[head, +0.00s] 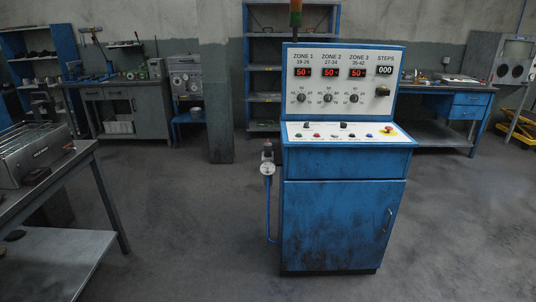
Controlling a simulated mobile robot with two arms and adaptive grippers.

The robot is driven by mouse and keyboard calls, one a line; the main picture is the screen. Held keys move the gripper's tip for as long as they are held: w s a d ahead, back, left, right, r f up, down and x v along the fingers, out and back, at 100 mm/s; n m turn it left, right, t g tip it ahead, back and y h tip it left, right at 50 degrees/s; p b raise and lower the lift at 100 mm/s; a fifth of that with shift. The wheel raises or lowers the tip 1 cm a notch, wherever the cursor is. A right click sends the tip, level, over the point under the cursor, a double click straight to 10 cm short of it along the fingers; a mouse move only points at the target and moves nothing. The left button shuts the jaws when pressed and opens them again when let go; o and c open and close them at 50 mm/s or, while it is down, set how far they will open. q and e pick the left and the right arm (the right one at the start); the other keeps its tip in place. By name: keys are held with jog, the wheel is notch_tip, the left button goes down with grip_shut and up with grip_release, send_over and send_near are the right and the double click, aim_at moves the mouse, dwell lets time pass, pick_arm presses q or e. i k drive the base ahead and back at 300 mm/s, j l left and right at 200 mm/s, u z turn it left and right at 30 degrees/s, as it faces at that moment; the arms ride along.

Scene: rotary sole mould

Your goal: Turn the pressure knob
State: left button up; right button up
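A blue control cabinet (335,225) stands upright in the middle of the head view. On its left side hangs a small pressure regulator with a round white gauge (267,169) and a dark knob (267,145) on top. A blue hose (268,208) runs down from it. The gauge reading is too small to tell. The upright panel (344,112) has three red displays reading 50, a STEPS counter reading 000 and three dark knobs in a row under the displays. Neither of my grippers is in view.
The sloped console (345,134) carries several buttons and a red emergency stop on yellow (388,131). A metal table (60,190) stands at the left. Workbenches (130,115) and shelves line the back wall. The floor around the cabinet is clear.

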aim_at(267, 146)
jog(key=i+l+z, duration=0.15)
jog(key=i, duration=0.4)
jog(key=i+l+z, duration=0.15)
jog(key=i+l, duration=0.15)
jog(key=i, duration=0.25)
